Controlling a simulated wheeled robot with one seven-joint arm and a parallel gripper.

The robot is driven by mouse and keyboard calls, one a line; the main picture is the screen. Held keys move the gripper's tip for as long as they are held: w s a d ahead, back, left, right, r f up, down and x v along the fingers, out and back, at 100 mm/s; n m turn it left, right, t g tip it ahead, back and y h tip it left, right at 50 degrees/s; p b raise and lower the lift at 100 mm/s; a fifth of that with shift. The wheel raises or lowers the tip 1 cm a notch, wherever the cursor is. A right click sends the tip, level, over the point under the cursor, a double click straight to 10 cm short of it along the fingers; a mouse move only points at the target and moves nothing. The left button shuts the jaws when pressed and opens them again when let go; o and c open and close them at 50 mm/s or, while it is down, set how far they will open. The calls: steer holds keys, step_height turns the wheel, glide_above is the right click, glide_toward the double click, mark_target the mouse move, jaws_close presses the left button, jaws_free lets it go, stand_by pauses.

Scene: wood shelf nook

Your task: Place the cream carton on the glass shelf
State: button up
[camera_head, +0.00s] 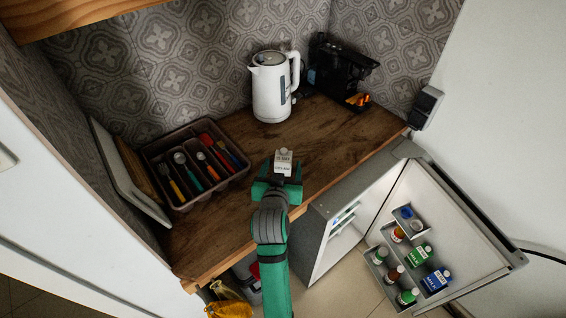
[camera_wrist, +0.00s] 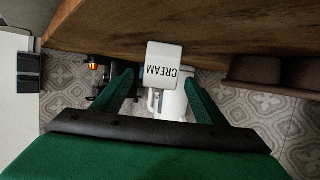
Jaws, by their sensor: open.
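The cream carton (camera_head: 283,163) is small and white and stands upright on the wooden counter near its front edge. In the wrist view the carton (camera_wrist: 164,66) shows the word CREAM, upside down, centred just beyond and between my fingertips. My gripper (camera_head: 278,181) is open behind the carton on its near side; in the wrist view the gripper (camera_wrist: 160,80) shows a finger on each side, with no clear contact. The small fridge (camera_head: 322,240) stands open below the counter at the right. Only a narrow part of its inside shows, so I cannot make out the glass shelf clearly.
A white kettle (camera_head: 271,90) and a black coffee machine (camera_head: 338,68) stand behind the carton. A cutlery tray (camera_head: 190,165) is to the left. The open fridge door (camera_head: 465,250) holds several bottles and cartons. The counter right of the carton is clear.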

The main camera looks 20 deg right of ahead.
mark_target(282, 165)
steer(key=shift+x, duration=2.25)
steer(key=shift+a, duration=0.1)
steer(key=c, duration=1.3)
steer(key=shift+c, duration=0.4)
steer(key=shift+r, duration=0.1)
